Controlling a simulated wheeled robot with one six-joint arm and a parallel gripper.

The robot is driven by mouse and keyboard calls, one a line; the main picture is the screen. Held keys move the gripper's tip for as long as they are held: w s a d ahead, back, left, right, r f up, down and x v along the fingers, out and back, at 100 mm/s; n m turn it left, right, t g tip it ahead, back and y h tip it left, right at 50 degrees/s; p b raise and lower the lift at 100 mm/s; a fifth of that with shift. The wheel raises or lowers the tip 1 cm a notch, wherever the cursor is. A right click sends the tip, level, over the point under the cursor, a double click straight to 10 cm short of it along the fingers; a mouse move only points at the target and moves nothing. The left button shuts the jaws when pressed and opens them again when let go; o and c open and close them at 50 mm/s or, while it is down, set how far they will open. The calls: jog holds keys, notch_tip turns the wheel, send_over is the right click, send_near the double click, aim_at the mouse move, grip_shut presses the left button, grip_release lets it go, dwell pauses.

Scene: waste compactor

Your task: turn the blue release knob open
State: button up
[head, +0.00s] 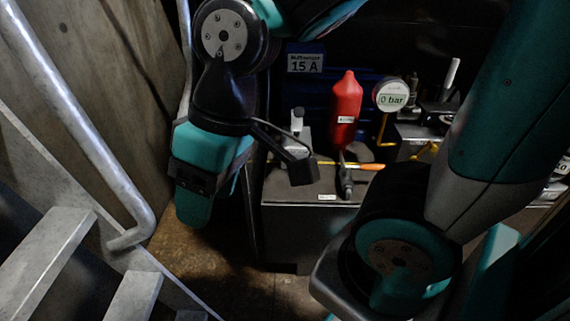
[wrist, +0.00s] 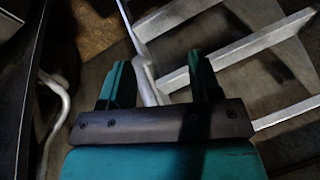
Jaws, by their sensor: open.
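My gripper (head: 195,205) hangs pointing down left of the hydraulic unit, apart from it. In the wrist view its two teal fingers (wrist: 160,82) stand wide apart with nothing held between them. I cannot make out a blue release knob in either view. A dark blue housing (head: 310,92) shows in shadow behind the red bottle-shaped part (head: 345,112) on the unit. A pressure gauge (head: 390,96) reading 0 bar stands to the right of the red part. My own arm hides part of the unit's right side.
The unit's grey box (head: 300,220) carries a lever with an orange end (head: 366,166). A pale rail (head: 80,115) and metal steps (head: 50,240) fill the left. Brown floor (head: 210,262) lies open between.

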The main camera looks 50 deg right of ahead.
jog(key=w+d+f+m+t+h+b, duration=0.25)
jog(key=w+d+f+m+b, duration=0.3)
jog(key=w+d+f, duration=0.35)
jog(key=w+d+f+m+t+h+b, duration=0.1)
jog(key=d+f+m+h+b, duration=0.4)
jog(key=d, duration=0.6)
jog(key=w+d+f+m+t+h+b, duration=0.1)
jog(key=d+f+m+h+b, duration=0.2)
jog(key=d+f+m+b, duration=0.55)
jog(key=w+d+f+n+p, duration=0.1)
jog(key=w+d+f, duration=0.1)
jog(key=d, duration=0.1)
jog(key=w+d+f+n+p, duration=0.1)
jog(key=w+d+f+p, duration=0.1)
jog(key=w+d+f, duration=0.1)
jog(key=w+d+f+n+p, duration=0.1)
jog(key=w+d+f, duration=0.1)
jog(key=d, duration=0.2)
jog(key=shift+w+d+f+n, duration=0.15)
jog(key=shift+d+f+n, duration=0.1)
jog(key=shift+f+n, duration=0.1)
jog(key=shift+w+d+f, duration=0.35)
